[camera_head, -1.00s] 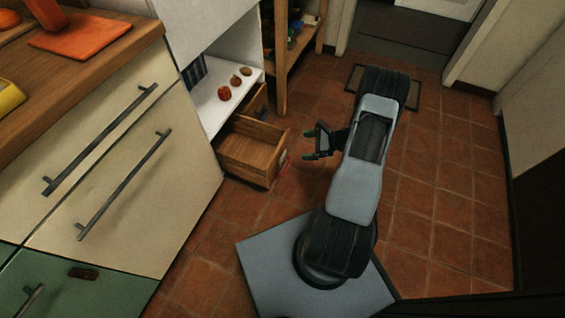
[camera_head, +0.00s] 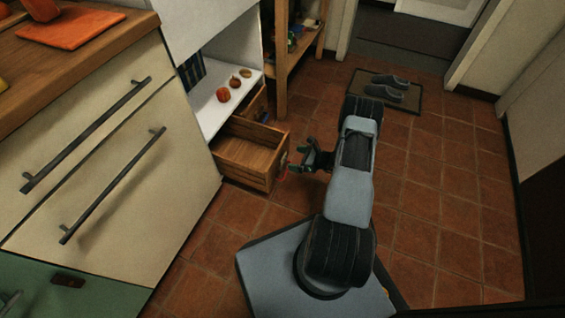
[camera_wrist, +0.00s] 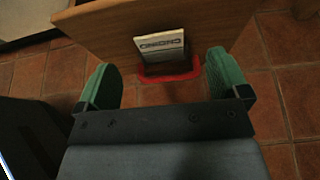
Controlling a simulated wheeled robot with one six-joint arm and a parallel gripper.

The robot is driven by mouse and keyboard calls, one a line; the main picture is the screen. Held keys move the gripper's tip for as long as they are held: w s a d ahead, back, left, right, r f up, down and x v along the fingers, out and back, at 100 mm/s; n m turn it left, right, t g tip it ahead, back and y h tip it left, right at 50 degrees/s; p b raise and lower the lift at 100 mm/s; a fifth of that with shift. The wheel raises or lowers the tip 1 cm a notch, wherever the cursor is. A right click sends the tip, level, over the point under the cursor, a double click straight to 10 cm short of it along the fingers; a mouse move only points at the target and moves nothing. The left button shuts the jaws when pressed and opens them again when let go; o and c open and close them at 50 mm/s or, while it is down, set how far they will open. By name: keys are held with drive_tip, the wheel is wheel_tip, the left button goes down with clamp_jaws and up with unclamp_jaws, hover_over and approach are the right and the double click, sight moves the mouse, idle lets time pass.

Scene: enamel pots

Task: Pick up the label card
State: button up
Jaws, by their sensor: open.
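The label card (camera_wrist: 161,44) is a small white card with dark lettering. In the wrist view it stands against the wooden drawer front, in a red holder (camera_wrist: 183,73) at its lower edge. My gripper (camera_wrist: 170,75) is open, its two green fingertips apart on either side of the card and nearer the camera. Nothing is between the fingers. In the head view my gripper (camera_head: 299,160) is beside the front of the open wooden drawer (camera_head: 243,176); the card itself is hard to make out there.
A white shelf (camera_head: 222,104) above the drawer holds several reddish round items (camera_head: 235,82). Cream cabinets with long handles stand at left. A wooden rack (camera_head: 297,45) is behind. A mat with slippers (camera_head: 388,88) lies at the back. The tiled floor at right is clear.

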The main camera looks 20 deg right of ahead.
sight(284, 157)
drive_tip(key=b+x, duration=0.2)
drive_tip(key=x, duration=0.2)
drive_tip(key=shift+a+f, duration=0.1)
drive_tip(key=shift+f, duration=0.1)
drive_tip(key=shift+w+a+f+b, duration=0.1)
drive_tip(key=shift+w+a+b, duration=0.2)
drive_tip(key=shift+w, duration=0.05)
drive_tip(key=shift+c, duration=0.2)
drive_tip(key=c, duration=0.9)
drive_tip(key=shift+c, duration=0.3)
